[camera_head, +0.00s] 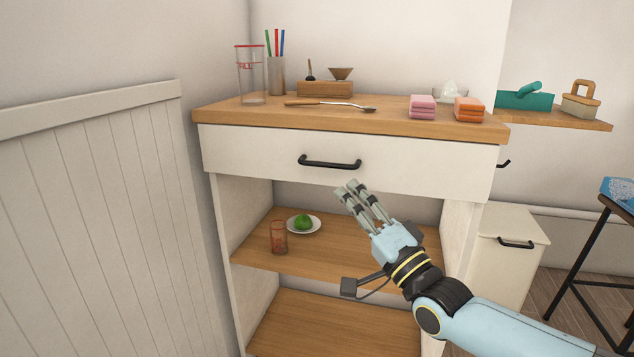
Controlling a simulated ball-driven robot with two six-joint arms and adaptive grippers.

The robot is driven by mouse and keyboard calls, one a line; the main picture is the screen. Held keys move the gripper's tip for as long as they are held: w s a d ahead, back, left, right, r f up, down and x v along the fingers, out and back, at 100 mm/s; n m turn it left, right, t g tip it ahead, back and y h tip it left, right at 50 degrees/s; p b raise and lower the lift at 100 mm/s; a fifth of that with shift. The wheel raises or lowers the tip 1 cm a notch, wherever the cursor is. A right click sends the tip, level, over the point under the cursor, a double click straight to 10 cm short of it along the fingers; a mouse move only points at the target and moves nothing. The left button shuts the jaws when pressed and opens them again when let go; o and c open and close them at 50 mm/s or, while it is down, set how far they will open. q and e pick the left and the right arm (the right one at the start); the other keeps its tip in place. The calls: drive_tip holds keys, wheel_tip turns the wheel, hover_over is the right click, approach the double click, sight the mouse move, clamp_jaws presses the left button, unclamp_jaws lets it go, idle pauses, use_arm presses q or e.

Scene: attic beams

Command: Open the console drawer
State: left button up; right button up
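The console (330,117) has a wooden top and a white drawer (250,155) right under it. The drawer front sits close under the top's front edge and looks shut. A black bar handle (330,162) is fixed at the middle of the drawer front. My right gripper (347,188) is just below the handle's right half in the picture, its fingers pointing up and left. It appears empty, and no contact with the handle shows. Its fingers look close together, but the angle hides how wide they are apart. My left gripper is out of view.
On the top stand a glass (251,75), a pen cup (277,76), a spoon (330,104) and folded cloths (423,107). The open shelf below holds a plate (316,225) and a small tumbler (279,238). A stool (600,240) stands at right.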

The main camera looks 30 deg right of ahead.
sight(322, 165)
drive_tip(key=b+x, duration=0.1)
drive_tip(key=x, duration=0.9)
clamp_jaws()
drive_tip(key=shift+f, duration=0.1)
